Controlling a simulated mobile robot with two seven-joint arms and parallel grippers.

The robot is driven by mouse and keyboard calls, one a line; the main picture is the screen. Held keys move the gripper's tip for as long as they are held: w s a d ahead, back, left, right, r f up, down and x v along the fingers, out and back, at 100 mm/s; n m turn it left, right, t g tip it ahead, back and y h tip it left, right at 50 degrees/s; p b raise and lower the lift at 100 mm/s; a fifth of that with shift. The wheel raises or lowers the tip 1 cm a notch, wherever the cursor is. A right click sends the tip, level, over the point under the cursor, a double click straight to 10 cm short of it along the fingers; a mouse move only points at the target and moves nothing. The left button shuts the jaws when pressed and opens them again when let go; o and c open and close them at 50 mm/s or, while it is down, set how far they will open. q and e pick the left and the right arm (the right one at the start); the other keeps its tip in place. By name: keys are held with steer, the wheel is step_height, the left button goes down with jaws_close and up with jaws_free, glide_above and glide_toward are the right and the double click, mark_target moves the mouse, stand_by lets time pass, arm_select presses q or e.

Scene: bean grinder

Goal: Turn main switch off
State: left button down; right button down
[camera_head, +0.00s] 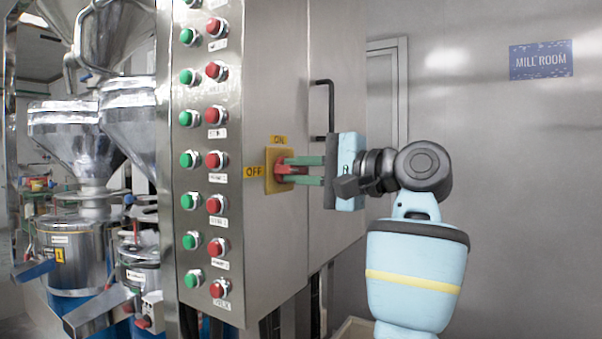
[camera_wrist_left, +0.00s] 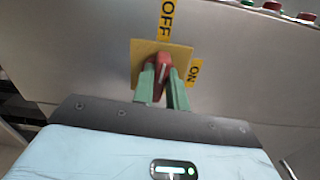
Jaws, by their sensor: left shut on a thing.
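The main switch is a red knob (camera_head: 280,172) on a yellow square plate (camera_head: 271,187) on the side of the steel cabinet. An ON label (camera_head: 279,140) is above the plate and an OFF label (camera_head: 254,172) is to its left. My left gripper (camera_head: 287,171) is shut on the knob, one green finger above it and one below. In the left wrist view the knob (camera_wrist_left: 162,68) sits between the fingers (camera_wrist_left: 161,78). Its white mark runs roughly in line with the OFF label (camera_wrist_left: 166,18), with the ON label (camera_wrist_left: 195,72) to the right. My right gripper is not in view.
The steel cabinet (camera_head: 262,80) has columns of green and red buttons on its left face. A black door handle (camera_head: 330,105) stands out near the gripper. Metal grinder hoppers (camera_head: 130,115) are at the left. A MILL ROOM sign (camera_head: 541,60) hangs on the right wall.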

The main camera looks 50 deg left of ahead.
arm_select(q)
steer(key=shift+n, duration=0.6)
steer(key=shift+f, duration=0.1)
steer(key=c, duration=1.4)
jaws_free()
steer(key=shift+d, duration=0.1)
steer(key=v, duration=0.7)
steer(key=shift+d, duration=0.3)
steer(key=shift+w, duration=0.1)
